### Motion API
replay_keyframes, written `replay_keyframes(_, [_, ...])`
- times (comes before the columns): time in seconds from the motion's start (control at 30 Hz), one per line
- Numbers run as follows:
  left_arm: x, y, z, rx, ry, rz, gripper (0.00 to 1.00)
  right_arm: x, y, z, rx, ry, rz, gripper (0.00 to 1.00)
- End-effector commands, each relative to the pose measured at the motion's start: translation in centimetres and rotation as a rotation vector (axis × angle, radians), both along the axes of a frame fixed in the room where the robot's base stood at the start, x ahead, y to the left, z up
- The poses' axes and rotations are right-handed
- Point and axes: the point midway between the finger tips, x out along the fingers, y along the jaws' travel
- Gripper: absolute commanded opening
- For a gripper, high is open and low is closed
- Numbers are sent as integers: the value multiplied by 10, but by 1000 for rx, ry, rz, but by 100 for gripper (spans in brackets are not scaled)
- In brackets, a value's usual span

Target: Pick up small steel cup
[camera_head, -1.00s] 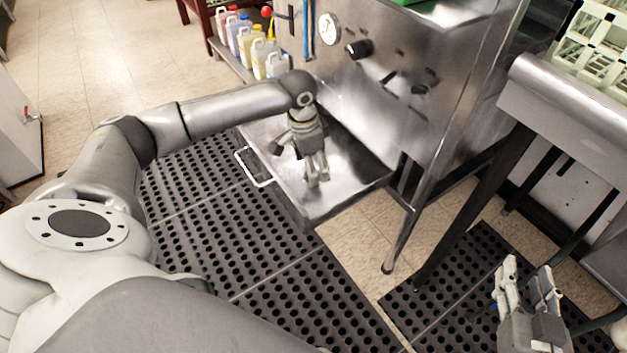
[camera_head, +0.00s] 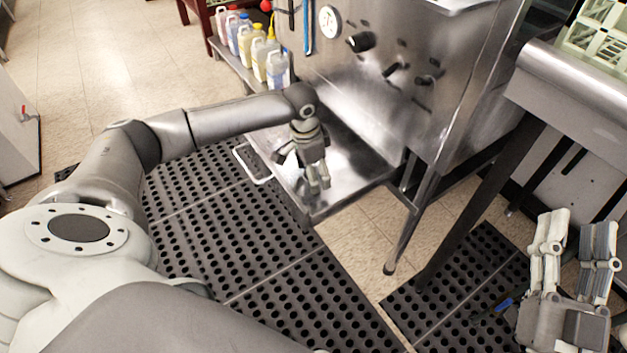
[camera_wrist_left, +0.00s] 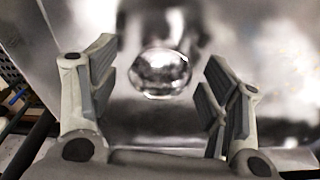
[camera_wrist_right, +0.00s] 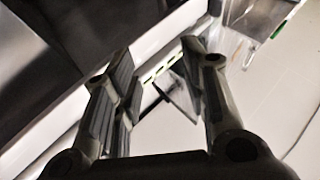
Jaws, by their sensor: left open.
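The small steel cup (camera_wrist_left: 160,73) shows in the left wrist view as a shiny round shape on a bright steel surface. It lies ahead of the fingers, near the middle of the gap. My left gripper (camera_wrist_left: 160,66) is open and empty, one finger to each side of the cup's line. In the head view my left gripper (camera_head: 319,184) points down over the pulled-out steel drawer or tray (camera_head: 350,170); I cannot make out the cup there. My right gripper (camera_head: 575,230) is open and empty at the lower right, far from the cup.
The steel machine front (camera_head: 400,60) with knobs rises behind the tray. A steel counter (camera_head: 575,85) with dark legs is at the right. Several bottles (camera_head: 255,50) stand on a low shelf at the back. Perforated black mats (camera_head: 270,290) cover the floor.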

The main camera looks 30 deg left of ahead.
Motion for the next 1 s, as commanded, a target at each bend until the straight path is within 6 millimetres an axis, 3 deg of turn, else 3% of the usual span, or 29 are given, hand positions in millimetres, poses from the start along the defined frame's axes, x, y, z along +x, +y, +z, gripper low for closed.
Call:
replay_keyframes(0.2, [1, 0, -9, 1, 1, 0, 71, -8, 0, 15, 26, -92, 5, 40])
replay_keyframes(0.47, [1, 0, -9, 1, 1, 0, 71, -9, 0, 16, 28, -98, 6, 40])
replay_keyframes(0.8, [1, 0, -9, 1, 1, 0, 30, -9, 0, 16, 28, -96, 6, 40])
replay_keyframes(1.0, [1, 0, -9, 1, 0, 0, 29, -9, 0, 16, 28, -96, 6, 40])
